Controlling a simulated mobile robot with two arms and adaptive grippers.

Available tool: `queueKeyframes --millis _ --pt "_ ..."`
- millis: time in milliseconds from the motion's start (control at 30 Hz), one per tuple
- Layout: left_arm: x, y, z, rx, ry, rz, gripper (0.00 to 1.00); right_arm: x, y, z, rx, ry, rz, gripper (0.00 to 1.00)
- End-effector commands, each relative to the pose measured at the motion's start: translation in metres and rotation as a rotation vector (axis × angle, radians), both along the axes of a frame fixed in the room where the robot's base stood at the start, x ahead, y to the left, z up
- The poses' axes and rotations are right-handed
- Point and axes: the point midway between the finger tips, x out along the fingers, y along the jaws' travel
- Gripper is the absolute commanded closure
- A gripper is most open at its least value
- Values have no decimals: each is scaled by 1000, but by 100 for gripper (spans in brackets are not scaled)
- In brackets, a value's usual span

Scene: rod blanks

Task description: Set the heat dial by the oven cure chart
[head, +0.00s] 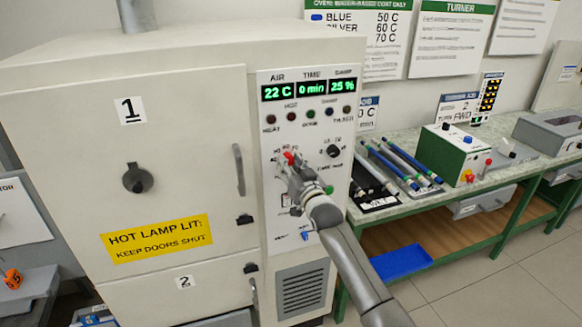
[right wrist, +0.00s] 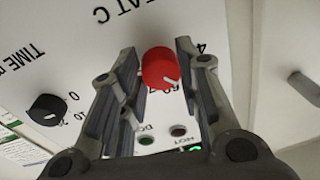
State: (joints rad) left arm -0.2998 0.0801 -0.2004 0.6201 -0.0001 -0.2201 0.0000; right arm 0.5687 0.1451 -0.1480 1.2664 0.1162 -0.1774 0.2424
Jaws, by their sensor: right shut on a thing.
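The red heat dial (head: 290,158) is on the oven's control panel (head: 265,215). In the right wrist view, the red dial (right wrist: 160,68) sits between the fingers of my right gripper (right wrist: 158,75), which is shut on it. Its white mark points toward a numeral that looks like 60, partly hidden. The right gripper (head: 300,180) also shows at the panel in the head view. The oven cure chart (head: 362,35) on the wall lists blue 50 C, silver 60 C and a hidden name at 70 C. The oven display (head: 309,88) reads 22 C, 0 min, 25 %. My left gripper is out of view.
A black dial (head: 333,151) is right of the red one; it also shows in the right wrist view (right wrist: 46,109). Oven doors are shut, with a yellow hot lamp sign (head: 157,239).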

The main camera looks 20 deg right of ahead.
Motion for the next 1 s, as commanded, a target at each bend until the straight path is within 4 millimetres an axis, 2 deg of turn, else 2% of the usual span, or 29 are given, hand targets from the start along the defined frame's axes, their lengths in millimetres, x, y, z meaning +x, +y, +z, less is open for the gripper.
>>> queueKeyframes --millis 500,1000 --pt "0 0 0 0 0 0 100 0 3 -1 448 19 0 92" --pt "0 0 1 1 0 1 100 0 3 -1 626 25 -1 92"
